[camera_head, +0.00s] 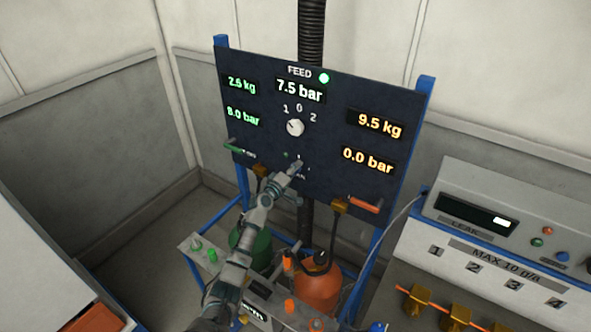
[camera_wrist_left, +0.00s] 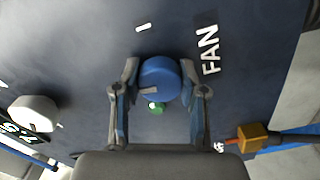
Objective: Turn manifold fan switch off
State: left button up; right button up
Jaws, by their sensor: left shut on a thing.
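The fan switch is a round blue knob (camera_wrist_left: 160,76) on the dark panel (camera_head: 258,108), beside the label FAN (camera_wrist_left: 209,50) in the left wrist view. A small green lamp (camera_wrist_left: 156,107) sits close to the knob. My left gripper (camera_wrist_left: 160,90) is shut on the knob, one finger on each side. In the head view my left gripper (camera_head: 297,165) reaches the lower middle of the panel and hides the knob and part of its label. My right gripper is in neither view.
A white selector knob (camera_head: 295,128) marked 1, 0, 2 is above my gripper, under lit readouts. A green handle (camera_head: 232,146) and an orange handle (camera_head: 364,205) flank it. An orange cylinder (camera_head: 320,291) stands below. A leak tester (camera_head: 508,224) stands at right.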

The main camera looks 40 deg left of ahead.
pick_arm(q)
jog(key=shift+a+n, duration=0.1)
jog(key=shift+n, duration=0.5)
jog(key=o, duration=1.1)
jog(key=shift+o, duration=0.2)
jog(key=shift+a+f, duration=0.1)
jog(key=shift+a, duration=0.05)
